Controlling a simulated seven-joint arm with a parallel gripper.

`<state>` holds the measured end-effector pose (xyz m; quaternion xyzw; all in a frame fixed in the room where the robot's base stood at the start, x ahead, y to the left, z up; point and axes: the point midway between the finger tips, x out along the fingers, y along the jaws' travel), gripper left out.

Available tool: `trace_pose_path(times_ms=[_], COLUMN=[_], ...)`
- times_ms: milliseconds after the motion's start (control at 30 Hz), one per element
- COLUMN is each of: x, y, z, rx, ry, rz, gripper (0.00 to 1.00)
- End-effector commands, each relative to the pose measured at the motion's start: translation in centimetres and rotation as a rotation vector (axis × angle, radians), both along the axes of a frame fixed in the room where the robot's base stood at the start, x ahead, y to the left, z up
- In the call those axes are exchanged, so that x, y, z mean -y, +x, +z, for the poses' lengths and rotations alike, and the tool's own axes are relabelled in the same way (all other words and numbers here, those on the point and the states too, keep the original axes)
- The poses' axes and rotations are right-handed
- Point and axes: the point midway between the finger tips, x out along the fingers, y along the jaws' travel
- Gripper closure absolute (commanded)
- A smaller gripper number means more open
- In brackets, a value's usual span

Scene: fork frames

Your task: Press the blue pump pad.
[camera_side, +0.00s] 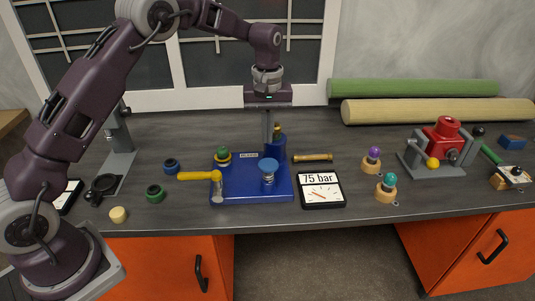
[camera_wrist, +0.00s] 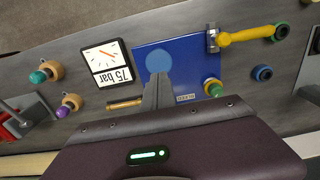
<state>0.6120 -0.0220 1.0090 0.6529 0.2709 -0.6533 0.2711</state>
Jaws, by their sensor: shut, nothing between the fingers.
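The blue pump pad (camera_side: 268,166) is a round disc on a short metal stem, on the blue pump base (camera_side: 240,190). It also shows in the wrist view (camera_wrist: 159,58). My gripper (camera_side: 267,142) is shut and empty, pointing down. In the side view its fingertips are above and slightly behind the pad, apart from it. In the wrist view the closed fingers (camera_wrist: 158,78) reach the pad's lower edge. A gauge (camera_side: 322,190) beside the base reads 75 bar. The base carries a yellow lever (camera_side: 198,176) and a green knob (camera_side: 222,154).
A brass rod (camera_side: 312,157) lies to the right. Purple (camera_side: 374,153) and teal (camera_side: 389,180) knobs on wooden bases stand further right, near a red device (camera_side: 444,137). Blue and green rings lie left.

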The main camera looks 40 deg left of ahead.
Motion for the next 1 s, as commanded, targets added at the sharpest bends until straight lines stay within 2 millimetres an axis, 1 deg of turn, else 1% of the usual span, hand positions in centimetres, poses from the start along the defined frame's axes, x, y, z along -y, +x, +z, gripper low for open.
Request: trace_pose_path(times_ms=[33,100,200,300,400,500,833,933,1000], x=[0.0,0.0,0.0,0.0,0.0,0.0,0.0,0.0,0.0], y=[-0.1,-0.1,-0.1,0.0,0.0,0.0,0.0,-0.1,-0.1], z=[-1.1,-2.6,-4.5,-5.8,-6.6,-7.0,-7.2,-8.1,-9.2], rx=[-0.004,-0.004,-0.004,-0.001,-0.001,0.0,0.0,-0.003,-0.004], ry=[-0.001,-0.001,0.001,0.0,-0.001,0.0,0.0,0.0,0.001], rz=[0.0,0.0,-0.001,-0.001,-0.002,-0.001,-0.001,-0.002,-0.001], gripper=[1.0,1.0,1.0,1.0,1.0,1.0,1.0,1.0,1.0])
